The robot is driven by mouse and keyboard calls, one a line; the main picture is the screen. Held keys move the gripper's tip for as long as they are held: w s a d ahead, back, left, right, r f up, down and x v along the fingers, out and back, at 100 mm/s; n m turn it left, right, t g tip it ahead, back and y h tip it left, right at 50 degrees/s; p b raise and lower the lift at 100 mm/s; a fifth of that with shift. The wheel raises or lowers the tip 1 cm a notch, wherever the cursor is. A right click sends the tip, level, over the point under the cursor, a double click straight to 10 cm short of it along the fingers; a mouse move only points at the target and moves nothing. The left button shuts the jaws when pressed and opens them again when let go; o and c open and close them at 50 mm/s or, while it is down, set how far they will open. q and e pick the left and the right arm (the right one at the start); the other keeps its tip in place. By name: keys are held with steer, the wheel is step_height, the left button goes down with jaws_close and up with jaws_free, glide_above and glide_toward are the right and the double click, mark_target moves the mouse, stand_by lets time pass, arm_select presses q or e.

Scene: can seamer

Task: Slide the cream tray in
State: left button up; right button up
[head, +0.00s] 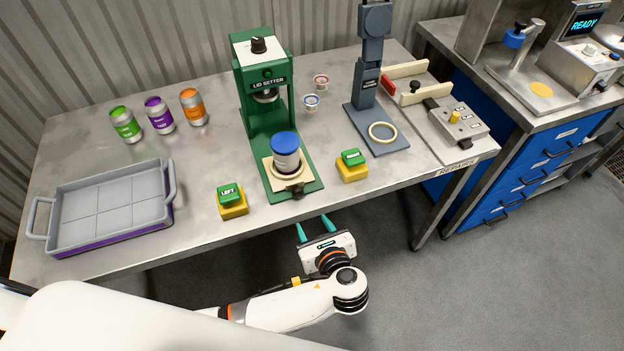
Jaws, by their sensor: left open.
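The cream tray (306,177) sits at the front of the green lid setter (270,128), on its green base. A can (287,160) with a blue top stands upright on the tray, forward of the setter's head. A dark knob (298,192) shows at the tray's front edge. My left gripper (314,225) is open and empty, with teal fingers pointing toward the table. It is in front of the table edge, just below the knob in the picture and apart from it. My right gripper is not in view.
Yellow button boxes marked left (233,211) and right (352,173) flank the setter. A grey tray (108,210) lies at left, with several cans behind it. A grey press (372,90) stands at right. Floor in front of the table is clear.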

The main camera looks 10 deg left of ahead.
mark_target(299, 194)
arm_select(q)
steer(key=w+a, duration=0.1)
steer(key=w, duration=0.1)
steer(key=w+a+f, duration=0.1)
steer(key=w+a, duration=0.1)
steer(key=w, duration=0.1)
steer(key=w+a+f, duration=0.1)
steer(key=w+a, duration=0.1)
steer(key=w, duration=0.1)
steer(key=shift+w+a+p, duration=0.15)
steer(key=shift+p, duration=0.15)
steer(key=shift+w+a+f, duration=0.2)
steer(key=shift+w+a, duration=0.15)
steer(key=shift+w, duration=0.1)
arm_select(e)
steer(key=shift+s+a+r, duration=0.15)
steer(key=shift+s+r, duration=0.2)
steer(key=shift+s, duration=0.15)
arm_select(q)
jaws_close()
